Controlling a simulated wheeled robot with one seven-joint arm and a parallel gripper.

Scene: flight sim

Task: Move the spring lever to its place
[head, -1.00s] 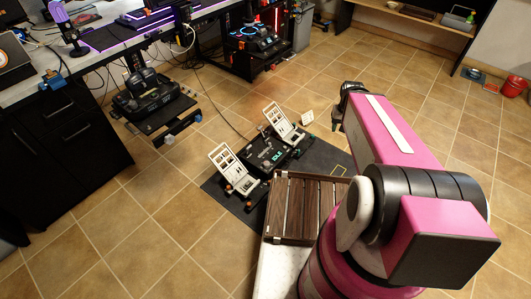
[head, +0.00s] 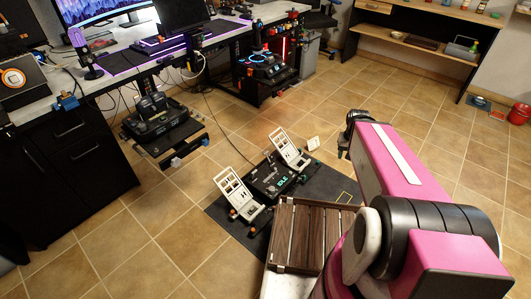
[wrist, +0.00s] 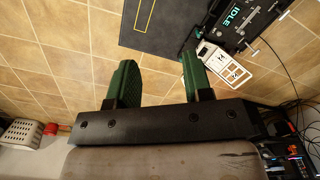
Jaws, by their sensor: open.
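I cannot pick out the spring lever for certain in either view. A rudder pedal unit (head: 268,181) with two white pedal plates lies on a dark mat (head: 332,186) on the floor. One white pedal plate (wrist: 222,62) and part of the unit, marked IDLE, show at the upper right in the wrist view. My gripper (wrist: 157,68) has its two green fingers wide apart with nothing between them. In the head view my gripper (head: 349,132) is at the far end of the pink arm, to the right of the pedals and above the floor.
A brown slatted wooden platform (head: 310,235) stands in front of the mat. A desk (head: 120,70) with monitors and a control unit on a low stand (head: 160,122) are at the left. A wooden shelf bench (head: 430,30) stands at the back right. Tiled floor right of the mat is open.

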